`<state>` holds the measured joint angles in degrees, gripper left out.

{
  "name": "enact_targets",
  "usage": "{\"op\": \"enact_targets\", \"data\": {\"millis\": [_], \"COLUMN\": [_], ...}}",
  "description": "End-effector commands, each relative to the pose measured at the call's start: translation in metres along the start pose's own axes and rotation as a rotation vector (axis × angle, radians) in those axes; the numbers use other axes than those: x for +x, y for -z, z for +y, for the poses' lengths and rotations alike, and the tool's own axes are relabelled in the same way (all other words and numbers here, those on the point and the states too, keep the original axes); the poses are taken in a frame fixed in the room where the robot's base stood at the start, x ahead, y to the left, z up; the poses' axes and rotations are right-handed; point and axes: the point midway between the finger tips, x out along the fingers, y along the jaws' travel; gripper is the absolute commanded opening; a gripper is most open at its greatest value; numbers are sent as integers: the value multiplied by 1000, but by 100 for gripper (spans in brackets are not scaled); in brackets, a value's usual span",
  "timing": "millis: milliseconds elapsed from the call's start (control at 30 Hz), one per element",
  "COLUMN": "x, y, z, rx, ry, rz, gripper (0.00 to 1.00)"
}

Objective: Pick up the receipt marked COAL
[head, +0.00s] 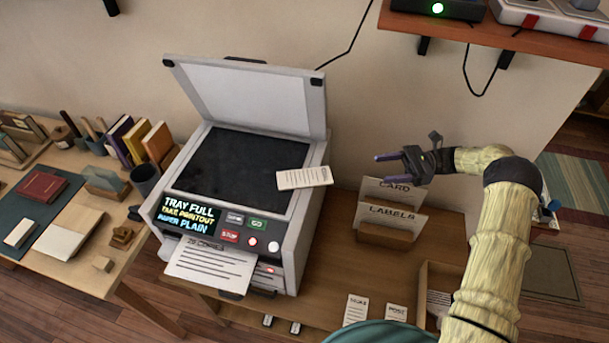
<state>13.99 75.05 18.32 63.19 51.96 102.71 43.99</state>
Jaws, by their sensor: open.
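Two small white slips lie at the front edge of the wooden table. The left slip (355,310) has a short heading that is too small to read surely; it may be COAL. The right slip (396,313) seems to read POST. My gripper (397,165) is open and empty, in the air above and behind these slips, near the card holder. Its dark fingers point left, and it touches neither slip. My arm comes in from the lower right.
A copier (245,180) stands left with its lid raised, a printed slip (305,178) on its right edge and a printout (210,265) in front. A holder marked CARD and LABELS (390,222) stands behind the slips. A wooden tray (424,285) is right. A shelf (500,35) hangs above.

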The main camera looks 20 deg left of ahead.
Motion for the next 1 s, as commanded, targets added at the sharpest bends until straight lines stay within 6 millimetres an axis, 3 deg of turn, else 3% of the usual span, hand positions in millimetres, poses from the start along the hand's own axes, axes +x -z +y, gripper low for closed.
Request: {"op": "enact_targets", "data": {"millis": [500, 1000], "x": [89, 101], "y": [-3, -3], "z": [0, 0], "rx": [1, 0], "ry": [-1, -1], "rz": [0, 1], "gripper": [60, 60]}}
